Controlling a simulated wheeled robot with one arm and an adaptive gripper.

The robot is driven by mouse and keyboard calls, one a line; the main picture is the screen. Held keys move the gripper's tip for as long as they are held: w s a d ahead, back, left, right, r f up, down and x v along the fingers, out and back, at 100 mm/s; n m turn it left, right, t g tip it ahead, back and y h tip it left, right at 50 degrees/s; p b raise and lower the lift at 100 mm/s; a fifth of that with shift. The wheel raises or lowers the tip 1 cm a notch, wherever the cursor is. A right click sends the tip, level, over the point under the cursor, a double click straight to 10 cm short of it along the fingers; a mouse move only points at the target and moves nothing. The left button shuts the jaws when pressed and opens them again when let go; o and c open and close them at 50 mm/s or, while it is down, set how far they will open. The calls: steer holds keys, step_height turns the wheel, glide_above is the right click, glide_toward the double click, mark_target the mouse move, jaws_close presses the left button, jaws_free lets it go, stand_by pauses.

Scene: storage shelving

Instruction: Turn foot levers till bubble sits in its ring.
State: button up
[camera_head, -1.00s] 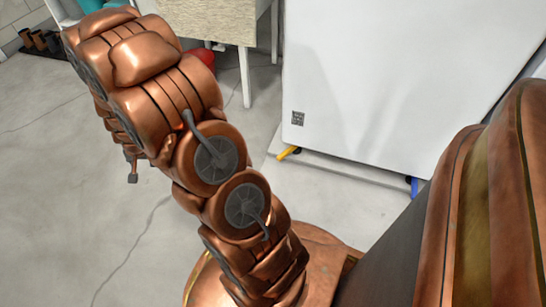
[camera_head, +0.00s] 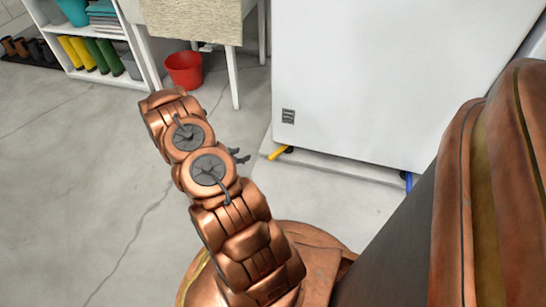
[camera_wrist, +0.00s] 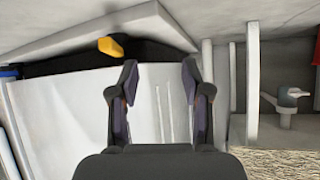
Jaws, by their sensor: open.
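A white appliance (camera_head: 385,75) stands at the back right on a low base. A yellow foot lever (camera_head: 281,152) sticks out under its left bottom corner, and a blue foot lever (camera_head: 407,181) under its right part. In the wrist view the yellow lever (camera_wrist: 111,47) lies beyond my open, empty fingers, a little left of the gap. The blue lever (camera_wrist: 8,72) shows at that view's left edge. My gripper (camera_wrist: 158,75) is partly visible in the head view (camera_head: 240,156), left of the yellow lever and apart from it. I cannot see a bubble or its ring.
A table (camera_head: 193,20) with white legs stands left of the appliance, with a red bucket (camera_head: 184,70) beneath it. A white shelf (camera_head: 105,79) with boots is at the far left. The concrete floor on the left is clear.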

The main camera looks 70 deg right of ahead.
mark_target(273, 155)
steer(key=s+d+f+g+b, duration=0.1)
steer(key=s+d, duration=0.1)
steer(key=s, duration=0.1)
steer(key=s+d+f+h+b, duration=0.1)
steer(key=s+d+f, duration=0.1)
steer(key=s, duration=0.2)
steer(key=s+d+f+m+g+b, duration=0.1)
steer(key=s+d, duration=0.2)
steer(key=shift+s+f+g, duration=0.15)
steer(key=shift+f+g, duration=0.1)
steer(key=shift+g, duration=0.05)
steer(key=shift+b+x, duration=0.55)
steer(key=shift+x, duration=0.35)
steer(key=shift+d+r, duration=0.1)
steer(key=shift+c, duration=0.3)
jaws_close()
